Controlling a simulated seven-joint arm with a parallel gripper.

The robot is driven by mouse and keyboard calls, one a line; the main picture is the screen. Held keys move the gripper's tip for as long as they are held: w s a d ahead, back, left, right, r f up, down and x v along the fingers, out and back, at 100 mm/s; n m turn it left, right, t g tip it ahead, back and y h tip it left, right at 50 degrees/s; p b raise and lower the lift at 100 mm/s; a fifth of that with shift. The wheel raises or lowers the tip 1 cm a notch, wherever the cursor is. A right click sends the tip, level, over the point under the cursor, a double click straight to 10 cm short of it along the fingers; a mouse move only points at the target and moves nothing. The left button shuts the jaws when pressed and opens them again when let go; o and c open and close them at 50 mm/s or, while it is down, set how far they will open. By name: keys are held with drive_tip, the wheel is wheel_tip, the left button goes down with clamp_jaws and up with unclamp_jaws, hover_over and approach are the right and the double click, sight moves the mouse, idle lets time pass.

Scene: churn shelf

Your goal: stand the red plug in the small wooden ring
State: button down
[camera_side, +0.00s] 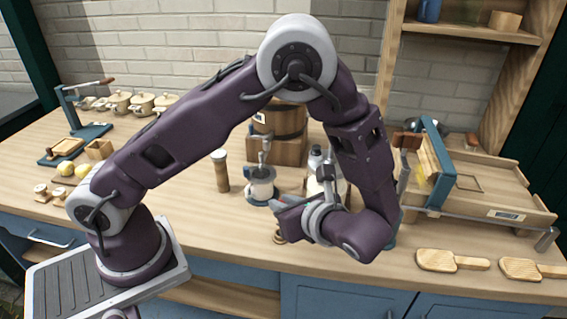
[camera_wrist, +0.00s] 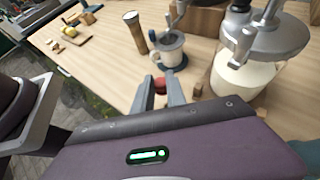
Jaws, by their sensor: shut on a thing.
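My gripper (camera_wrist: 162,88) is shut on the red plug (camera_wrist: 159,85), which shows as a small red piece between the two grey fingertips in the wrist view. In the side view my gripper (camera_side: 281,204) is above the front part of the counter, and I cannot make out the plug there. A small brown wooden piece (camera_side: 279,238), which looks like the ring, sits near the counter's front edge, below my gripper. Its shape is partly unclear. In the wrist view a wooden bit (camera_wrist: 197,90) shows just right of the fingers; I cannot tell whether it is the ring.
A glass churn jar (camera_wrist: 245,78) stands close on the right in the wrist view. Wooden paddles (camera_side: 450,261) lie at the right front. Open counter lies left of the cylinder.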

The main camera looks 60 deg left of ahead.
drive_tip(key=shift+f, duration=2.55)
drive_tip(key=shift+f, duration=1.2)
drive_tip(key=shift+r, duration=0.1)
drive_tip(key=c, duration=1.3)
unclamp_jaws()
drive_tip(key=c, duration=0.3)
drive_tip(key=shift+c, duration=0.2)
drive_tip(key=shift+v, duration=3.65)
